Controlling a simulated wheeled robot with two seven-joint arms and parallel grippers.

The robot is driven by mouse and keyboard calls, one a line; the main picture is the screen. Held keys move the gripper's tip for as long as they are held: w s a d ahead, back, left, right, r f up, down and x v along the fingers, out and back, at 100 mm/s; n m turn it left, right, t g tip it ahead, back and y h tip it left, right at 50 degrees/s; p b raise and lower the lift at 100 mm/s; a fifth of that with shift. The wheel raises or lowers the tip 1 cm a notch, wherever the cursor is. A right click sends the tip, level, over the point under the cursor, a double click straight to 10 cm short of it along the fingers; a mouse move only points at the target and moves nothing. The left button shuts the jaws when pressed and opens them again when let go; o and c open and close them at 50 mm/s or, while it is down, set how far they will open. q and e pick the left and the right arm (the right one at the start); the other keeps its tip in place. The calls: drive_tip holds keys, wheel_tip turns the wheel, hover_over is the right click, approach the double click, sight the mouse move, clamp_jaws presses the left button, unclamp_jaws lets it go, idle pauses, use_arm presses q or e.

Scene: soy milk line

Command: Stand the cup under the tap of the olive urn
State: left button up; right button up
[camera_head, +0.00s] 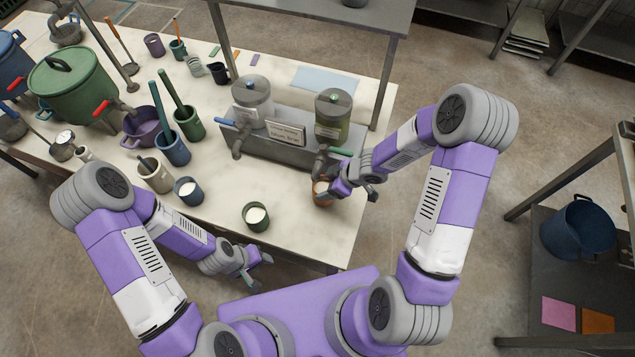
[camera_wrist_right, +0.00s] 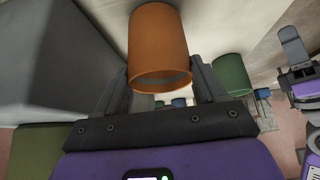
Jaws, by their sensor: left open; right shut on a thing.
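The olive urn (camera_head: 330,128) stands at the right end of a grey stand, with its tap (camera_head: 319,163) at the front and a green lever (camera_head: 340,151). My right gripper (camera_head: 335,190) is shut on an orange-brown cup (camera_head: 322,198), which also shows between the fingers in the right wrist view (camera_wrist_right: 158,45). The cup is just in front of the tap's spout, near the table's front right; something pale shows inside. I cannot tell whether it touches the table. My left gripper (camera_head: 254,266) is open and empty off the table's front edge.
A second, pale urn (camera_head: 250,105) with its own tap stands left on the grey stand (camera_head: 262,148). A green cup (camera_head: 256,217) and a blue cup (camera_head: 188,190), both with white contents, stand on the table. Pots and utensils crowd the left.

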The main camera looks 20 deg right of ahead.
sight(315, 185)
drive_tip(key=shift+w+a+f+b, duration=0.2)
drive_tip(key=shift+w+a+b, duration=0.25)
drive_tip(key=shift+a, duration=0.2)
drive_tip(key=shift+w+a+f+b, duration=0.15)
drive_tip(key=shift+w+a+b, duration=0.2)
drive_tip(key=shift+w+a, duration=0.2)
drive_tip(key=shift+f, duration=0.15)
drive_tip(key=shift+s, duration=0.15)
use_arm(q)
drive_tip(key=f, duration=0.1)
drive_tip(key=w+f, duration=0.1)
drive_tip(key=shift+a+f, duration=0.2)
drive_tip(key=shift+f, duration=0.2)
use_arm(e)
drive_tip(key=o, duration=1.5)
